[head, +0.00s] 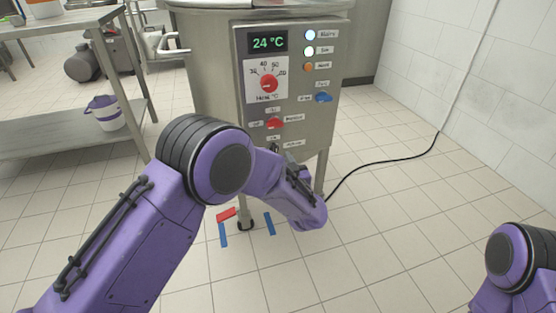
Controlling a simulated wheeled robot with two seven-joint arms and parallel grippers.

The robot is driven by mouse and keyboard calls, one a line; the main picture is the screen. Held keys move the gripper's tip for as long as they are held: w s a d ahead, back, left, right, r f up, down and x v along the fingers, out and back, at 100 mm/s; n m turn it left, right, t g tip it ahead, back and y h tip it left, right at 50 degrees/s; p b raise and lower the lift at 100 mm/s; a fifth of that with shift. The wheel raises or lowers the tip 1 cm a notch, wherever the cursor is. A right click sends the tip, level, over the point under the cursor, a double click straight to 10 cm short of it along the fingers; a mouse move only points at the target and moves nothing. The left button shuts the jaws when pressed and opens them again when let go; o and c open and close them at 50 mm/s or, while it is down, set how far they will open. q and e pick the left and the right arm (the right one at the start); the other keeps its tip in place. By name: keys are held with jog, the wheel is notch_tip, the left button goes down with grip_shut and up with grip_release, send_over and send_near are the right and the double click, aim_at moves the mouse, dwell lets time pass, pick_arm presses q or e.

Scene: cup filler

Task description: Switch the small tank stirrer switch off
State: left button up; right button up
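The steel tank (212,80) stands ahead with a grey control panel (300,120) on its front. The panel has a red heat knob (269,84), a blue switch (323,97) at right and a red switch (275,122) lower down. The labels are too small to tell which is the stirrer switch. A small dark part (275,148) shows below the red switch, partly covered by my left arm; I cannot tell what it is. Only a piece of my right arm shows at lower right.
A display (268,43) reads 24 °C, beside several indicator lights. A black cable (375,163) runs over the floor to the right wall. A steel table (75,70) with a white bucket (106,113) on its lower shelf stands at left.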

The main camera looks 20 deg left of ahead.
aim_at(276, 150)
pick_arm(q)
jog(key=shift+b+x, duration=0.35)
jog(key=shift+x, duration=1.55)
grip_shut()
